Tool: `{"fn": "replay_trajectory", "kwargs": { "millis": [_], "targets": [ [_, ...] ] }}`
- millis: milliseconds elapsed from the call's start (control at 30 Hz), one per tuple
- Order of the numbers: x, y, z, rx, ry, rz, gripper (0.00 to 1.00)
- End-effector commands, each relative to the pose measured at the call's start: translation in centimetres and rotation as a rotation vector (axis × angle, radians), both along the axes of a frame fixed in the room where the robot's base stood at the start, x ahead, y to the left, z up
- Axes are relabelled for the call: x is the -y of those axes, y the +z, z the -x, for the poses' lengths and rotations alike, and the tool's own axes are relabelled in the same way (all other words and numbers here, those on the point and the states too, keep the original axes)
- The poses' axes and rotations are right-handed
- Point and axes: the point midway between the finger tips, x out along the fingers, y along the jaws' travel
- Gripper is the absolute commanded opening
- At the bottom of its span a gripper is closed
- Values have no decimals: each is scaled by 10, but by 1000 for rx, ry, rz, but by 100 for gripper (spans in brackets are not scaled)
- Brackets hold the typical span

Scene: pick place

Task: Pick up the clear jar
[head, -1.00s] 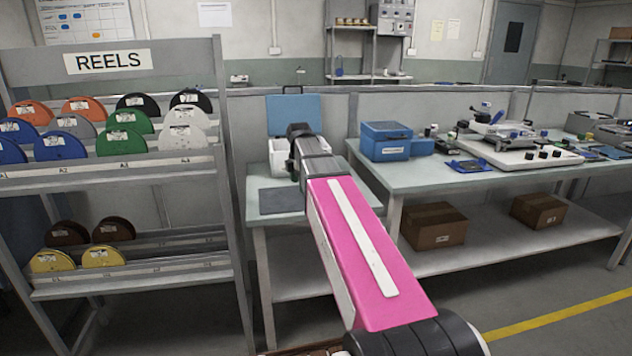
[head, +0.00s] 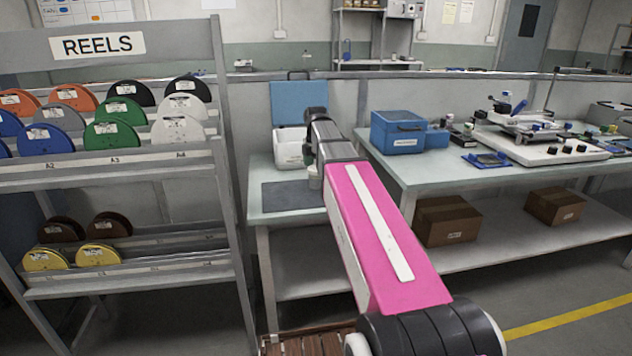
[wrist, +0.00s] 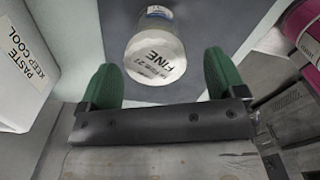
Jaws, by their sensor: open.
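A small pale jar (wrist: 155,55) shows in the wrist view, with a white lid marked FINE. It lies just ahead of and between my gripper's green fingertips (wrist: 160,82), which are spread apart and empty. In the head view, the jar (head: 315,178) shows only as a small pale shape beside my arm's far end. My arm hides most of the gripper there.
A white box (wrist: 22,65) marked PASTE KEEP COOL stands left of the jar; its raised blue lid (head: 298,102) shows in the head view. A dark mat (head: 285,196) lies on the small bench. A reel rack (head: 232,200) stands left. A blue case (head: 397,132) is right.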

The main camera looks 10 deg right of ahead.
Motion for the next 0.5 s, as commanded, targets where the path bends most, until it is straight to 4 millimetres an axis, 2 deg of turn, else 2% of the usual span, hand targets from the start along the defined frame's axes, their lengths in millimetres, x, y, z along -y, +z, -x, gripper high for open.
{"fn": "replay_trajectory", "kwargs": {
  "millis": [167,500],
  "targets": [
    [0,-9,-1,0,-1,0,89],
    [1,-49,-5,-1,-1,0,89]
  ]
}}
